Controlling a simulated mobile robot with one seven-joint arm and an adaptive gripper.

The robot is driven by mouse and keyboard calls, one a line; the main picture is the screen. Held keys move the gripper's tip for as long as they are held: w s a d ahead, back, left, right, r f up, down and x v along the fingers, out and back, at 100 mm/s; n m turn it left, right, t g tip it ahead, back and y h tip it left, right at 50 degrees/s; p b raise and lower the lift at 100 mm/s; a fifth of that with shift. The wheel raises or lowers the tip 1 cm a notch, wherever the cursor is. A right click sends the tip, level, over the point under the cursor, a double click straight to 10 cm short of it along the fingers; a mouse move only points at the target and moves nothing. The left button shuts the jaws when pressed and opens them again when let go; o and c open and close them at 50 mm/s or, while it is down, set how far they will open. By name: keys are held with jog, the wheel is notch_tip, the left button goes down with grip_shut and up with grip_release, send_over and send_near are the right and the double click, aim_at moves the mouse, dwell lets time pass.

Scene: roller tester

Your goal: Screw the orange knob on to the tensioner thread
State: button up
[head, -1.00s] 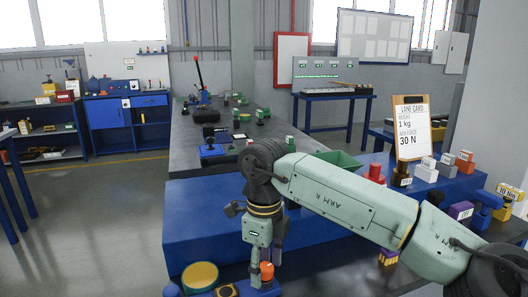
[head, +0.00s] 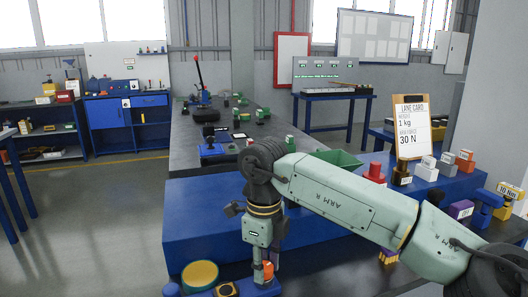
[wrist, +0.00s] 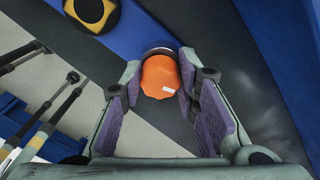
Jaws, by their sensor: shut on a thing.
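The orange knob (head: 268,272) is low in the head view, at the lower end of my gripper (head: 262,268), partly covered by a finger. In the wrist view the knob (wrist: 159,76) sits between the fingertips of my gripper (wrist: 160,80), which is shut on it. A small pale mark shows on the knob's side. A dark round part with a pale rim (wrist: 158,51) shows just beyond the knob. The tensioner thread is hidden, so I cannot tell how far the knob is on it.
A blue fixture (head: 235,292) lies beneath, with a yellow and black square part (wrist: 92,12) close by. A green tray (head: 338,158) and a red part (head: 375,172) are on the bench behind my arm.

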jog(key=shift+f, duration=0.2)
grip_shut()
jog(key=m, duration=0.1)
jog(key=m+b, duration=0.1)
jog(key=shift+d+f+m+b, duration=0.1)
jog(key=shift+f+m+b, duration=0.1)
jog(key=shift+m+b, duration=0.1)
jog(key=o, duration=0.6)
grip_release()
jog(key=shift+r+m, duration=0.1)
jog(key=shift+m, duration=0.6)
jog(key=shift+o, duration=0.7)
jog(key=shift+s+r, duration=0.1)
jog(key=o, duration=0.4)
